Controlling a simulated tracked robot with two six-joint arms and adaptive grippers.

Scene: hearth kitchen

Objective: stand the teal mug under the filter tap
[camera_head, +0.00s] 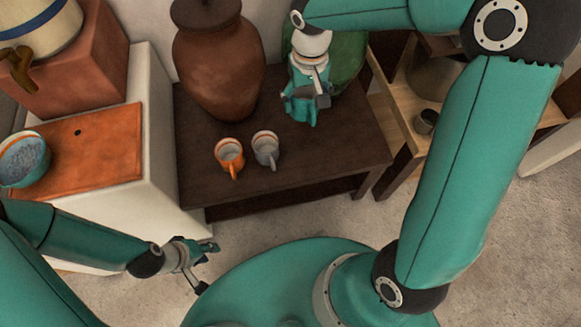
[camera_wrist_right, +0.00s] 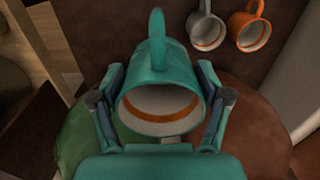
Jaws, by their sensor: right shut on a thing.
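The teal mug (camera_wrist_right: 147,81) sits between the fingers of my right gripper (camera_wrist_right: 162,98) in the right wrist view. Its open mouth, white inside with an orange band, faces that camera, and its handle points to the top of the picture. In the head view my right gripper (camera_head: 307,93) is over the back right of the dark table, shut on the teal mug (camera_head: 300,113), which it partly hides. I cannot tell whether the mug touches the table. The filter (camera_head: 42,30) stands at the upper left with its brown tap (camera_head: 18,68). My left gripper (camera_head: 205,268) is open and empty.
An orange mug (camera_head: 229,154) and a grey mug (camera_head: 266,148) stand on the dark table (camera_head: 340,160). A large brown jar (camera_head: 217,65) and a green vessel (camera_head: 348,62) stand behind. The orange slab (camera_head: 100,150) below the filter has a bowl (camera_head: 22,160) at its left.

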